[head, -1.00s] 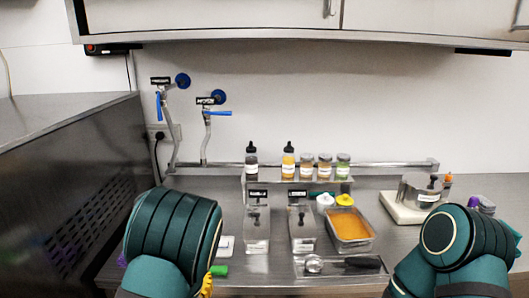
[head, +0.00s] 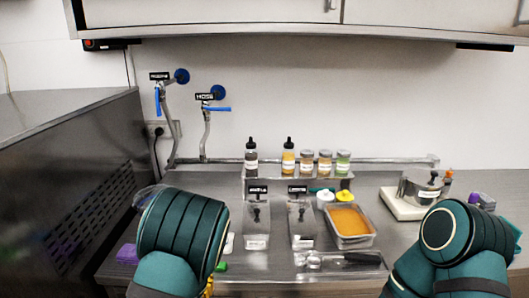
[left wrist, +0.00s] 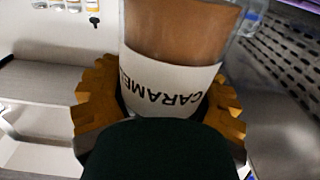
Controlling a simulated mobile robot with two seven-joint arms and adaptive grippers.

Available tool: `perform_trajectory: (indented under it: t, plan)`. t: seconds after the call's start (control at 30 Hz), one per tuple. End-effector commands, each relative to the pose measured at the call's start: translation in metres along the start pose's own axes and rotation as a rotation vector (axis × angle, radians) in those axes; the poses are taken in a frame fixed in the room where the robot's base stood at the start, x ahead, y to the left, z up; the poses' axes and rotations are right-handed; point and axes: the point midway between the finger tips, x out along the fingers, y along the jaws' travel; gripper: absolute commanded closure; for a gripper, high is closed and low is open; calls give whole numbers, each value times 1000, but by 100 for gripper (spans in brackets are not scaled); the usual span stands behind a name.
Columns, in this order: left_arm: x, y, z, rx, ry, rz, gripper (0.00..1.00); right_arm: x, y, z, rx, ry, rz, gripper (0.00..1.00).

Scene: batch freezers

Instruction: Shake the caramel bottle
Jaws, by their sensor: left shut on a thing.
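The caramel bottle (left wrist: 175,45) fills the upper middle of the left wrist view. It has brown contents and a white label reading CARAMEL, upside down in the picture. My left gripper (left wrist: 160,112) is shut on it, with its yellow ridged fingers on both sides. In the head view my left arm covers most of this gripper, and only a bit of yellow finger shows beneath the arm. A clear rounded edge (head: 148,194) shows just behind that arm; I cannot tell whether it belongs to the bottle.
A shelf rack (head: 300,178) holds several small bottles and jars. In front are clear bins, a tray of orange contents (head: 350,221) and a scoop. A scale with a pot (head: 420,190) stands right. A steel machine (head: 70,180) stands left, and a purple block (head: 127,254) lies near it.

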Motion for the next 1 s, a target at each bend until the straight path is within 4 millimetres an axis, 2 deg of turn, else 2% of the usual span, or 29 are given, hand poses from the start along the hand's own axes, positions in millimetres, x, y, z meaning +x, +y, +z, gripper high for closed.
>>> perform_trajectory:
  t: [0.03, 0.13, 0.3, 0.4, 1.0]
  plan:
    - [0, 0, -18, -6, 8, -1, 87, 0, 0, 0, 0, 0, 0, 24]
    - [0, 0, -22, 1, -4, 1, 87, 0, 0, 0, 0, 0, 0, 24]
    - [-1, 0, 35, 8, -14, 2, 86, 0, 0, 0, 0, 0, 0, 24]
    - [-1, 0, 51, 3, -5, 1, 86, 0, 0, 0, 0, 0, 0, 24]
    - [0, 0, 48, 1, -2, 0, 86, 0, 0, 0, 0, 0, 0, 24]
